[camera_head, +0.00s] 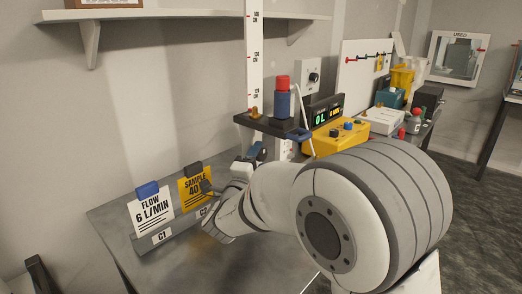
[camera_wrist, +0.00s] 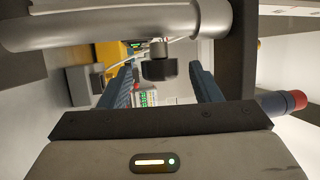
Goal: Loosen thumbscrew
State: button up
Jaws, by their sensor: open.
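The thumbscrew (camera_wrist: 158,69) is a dark, short knob on a thin metal stem that comes out of a thick grey post (camera_wrist: 120,24) in the wrist view. My gripper (camera_wrist: 163,64) is open, with one blue ribbed finger on each side of the knob. Gaps show between the knob and both fingers, so neither appears to touch it. In the head view my arm hides much of this area, and I cannot make out the knob clearly there.
A dark shelf (camera_head: 262,127) with a red-and-blue cylinder (camera_head: 283,100) sits beside the ruled post (camera_head: 254,60). Yellow (camera_head: 195,188) and white (camera_head: 151,212) cards stand on the bench at left. A yellow box with a display (camera_head: 338,137) is behind my arm.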

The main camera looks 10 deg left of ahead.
aim_at(262, 150)
jog(key=shift+x, duration=2.35)
jog(key=c, duration=1)
jog(key=shift+f+b, duration=0.2)
jog(key=shift+b, duration=0.3)
jog(key=t+b, duration=0.1)
jog(key=b, duration=0.1)
jog(key=shift+f+n+b, duration=0.1)
jog(key=shift+n+b, duration=0.2)
jog(key=shift+b, duration=0.05)
jog(key=n+t+b, duration=0.1)
jog(key=b, duration=0.3)
jog(key=t+b, duration=0.1)
jog(key=b, duration=0.3)
jog(key=shift+s+a+r+n+t+y, duration=0.1)
jog(key=shift+r+n+t+y, duration=0.15)
jog(key=shift+n+t+y, duration=0.15)
jog(key=shift+r+n+t+b, duration=0.3)
jog(key=shift+r+t+b, duration=0.1)
jog(key=shift+b, duration=0.6)
